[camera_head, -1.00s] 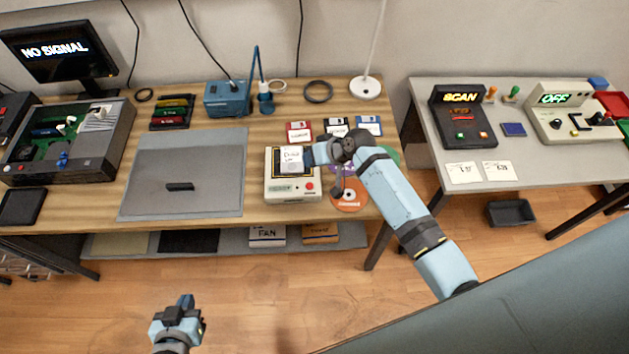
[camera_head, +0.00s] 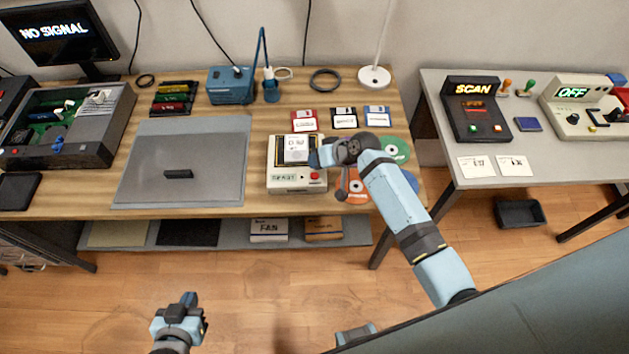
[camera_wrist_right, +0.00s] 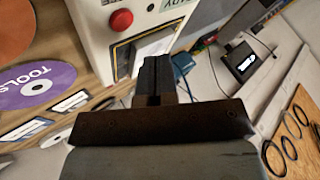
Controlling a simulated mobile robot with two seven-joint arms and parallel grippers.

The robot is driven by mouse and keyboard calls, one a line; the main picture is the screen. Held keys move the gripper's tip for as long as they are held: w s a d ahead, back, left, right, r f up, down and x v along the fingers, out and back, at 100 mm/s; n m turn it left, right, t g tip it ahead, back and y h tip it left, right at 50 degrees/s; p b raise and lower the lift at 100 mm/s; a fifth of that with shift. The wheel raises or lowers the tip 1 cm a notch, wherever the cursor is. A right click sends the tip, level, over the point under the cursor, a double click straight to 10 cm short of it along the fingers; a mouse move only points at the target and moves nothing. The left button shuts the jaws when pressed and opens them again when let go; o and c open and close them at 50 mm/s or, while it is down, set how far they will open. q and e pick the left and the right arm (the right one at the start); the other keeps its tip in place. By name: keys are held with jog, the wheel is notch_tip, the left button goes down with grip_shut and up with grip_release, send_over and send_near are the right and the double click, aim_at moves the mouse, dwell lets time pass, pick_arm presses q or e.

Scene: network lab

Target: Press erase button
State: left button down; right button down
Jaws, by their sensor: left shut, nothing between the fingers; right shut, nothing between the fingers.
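The cream eraser box (camera_head: 296,186) stands on the wooden workbench, with a red button (camera_head: 315,176) on its front panel at the right and a label reading READY beside it. A white labelled card or chip (camera_head: 298,150) sits in the dark-framed opening on its top. My right gripper (camera_head: 318,156) is shut and empty, at the right side of the box's top opening. In the right wrist view, the shut fingers (camera_wrist_right: 154,80) point at the framed opening, and the red button (camera_wrist_right: 121,20) shows to their upper left, apart from them. My left gripper (camera_head: 184,308) is shut and empty over the floor, away from the bench.
Several discs (camera_head: 392,150) lie right of the box, partly under my right arm. Floppy disks (camera_head: 344,118) lie behind it. A grey mat (camera_head: 182,150) lies left. A second table (camera_head: 455,135) holds the SCAN and OFF devices.

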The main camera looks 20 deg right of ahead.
aim_at(305, 171)
notch_tip(305, 171, down, 2)
jog(key=shift+b, duration=0.35)
pick_arm(q)
jog(key=shift+w+d+f, duration=0.15)
jog(key=shift+w+d, duration=0.25)
pick_arm(e)
jog(key=shift+f, duration=0.1)
pick_arm(q)
jog(key=shift+s+a+f, duration=0.1)
jog(key=shift+a+f, duration=0.1)
jog(key=shift+f, duration=0.05)
jog(key=shift+d+r, duration=0.1)
dwell(0.5)
pick_arm(e)
jog(key=shift+f, duration=0.2)
dwell(0.3)
jog(key=shift+f, duration=0.25)
